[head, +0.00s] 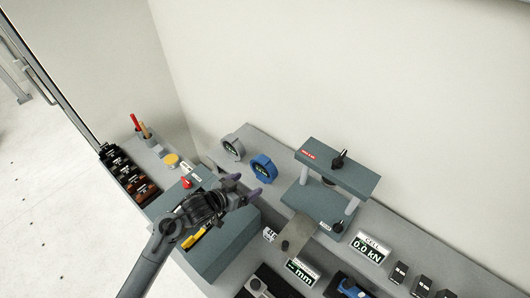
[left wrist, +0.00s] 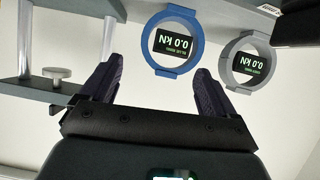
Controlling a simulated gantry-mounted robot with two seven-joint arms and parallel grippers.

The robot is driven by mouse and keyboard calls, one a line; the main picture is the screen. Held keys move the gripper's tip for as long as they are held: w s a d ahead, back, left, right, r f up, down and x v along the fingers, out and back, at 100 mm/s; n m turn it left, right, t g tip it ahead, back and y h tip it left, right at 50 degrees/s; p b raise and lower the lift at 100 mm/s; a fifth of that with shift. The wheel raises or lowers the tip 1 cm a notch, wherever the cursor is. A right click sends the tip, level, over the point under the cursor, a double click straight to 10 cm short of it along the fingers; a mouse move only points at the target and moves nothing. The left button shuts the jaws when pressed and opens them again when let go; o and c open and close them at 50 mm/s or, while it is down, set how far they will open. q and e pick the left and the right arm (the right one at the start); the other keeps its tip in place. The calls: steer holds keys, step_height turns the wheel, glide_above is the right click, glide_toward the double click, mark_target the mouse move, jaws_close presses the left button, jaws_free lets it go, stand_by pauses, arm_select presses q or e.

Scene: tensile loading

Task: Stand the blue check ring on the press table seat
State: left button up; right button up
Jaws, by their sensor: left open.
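The blue check ring (head: 264,168) stands upright on the grey bench left of the press, its display reading 0.0 kN. It also shows, inverted, in the left wrist view (left wrist: 197,42). The press (head: 338,168) has a dark top beam on light columns above a dark lower table (head: 318,208). The seat itself is hard to make out; nothing blue stands under the beam. My left gripper (head: 247,186) is open and empty, apart from the ring and on its near side in the head view. The wrist view shows its spread fingers (left wrist: 157,70). My right gripper is out of view.
A grey ring (head: 233,148) stands just left of the blue one. A dark green box (head: 237,245) with a yellow item lies below my gripper. A kN display (head: 370,248) and a mm display (head: 301,272) stand near the press. The wall closes off the back.

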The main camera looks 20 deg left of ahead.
mark_target(262, 160)
arm_select(q)
steer(key=shift+t, duration=0.7)
steer(key=w, duration=0.2)
steer(key=w+r+b, duration=0.1)
steer(key=w, duration=0.2)
steer(key=w+r, duration=0.1)
steer(key=w, duration=0.1)
steer(key=shift+w+d+r+b, duration=0.15)
steer(key=shift+w+d+b, duration=0.15)
steer(key=shift+w, duration=0.1)
steer(key=shift+f+p+x, duration=0.2)
steer(key=shift+p+x, duration=0.1)
steer(key=shift+x, duration=3.05)
steer(key=shift+a, duration=0.15)
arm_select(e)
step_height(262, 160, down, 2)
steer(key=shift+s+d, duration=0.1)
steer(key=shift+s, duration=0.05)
arm_select(q)
steer(key=c, duration=0.7)
steer(key=shift+f, duration=0.15)
jaws_close()
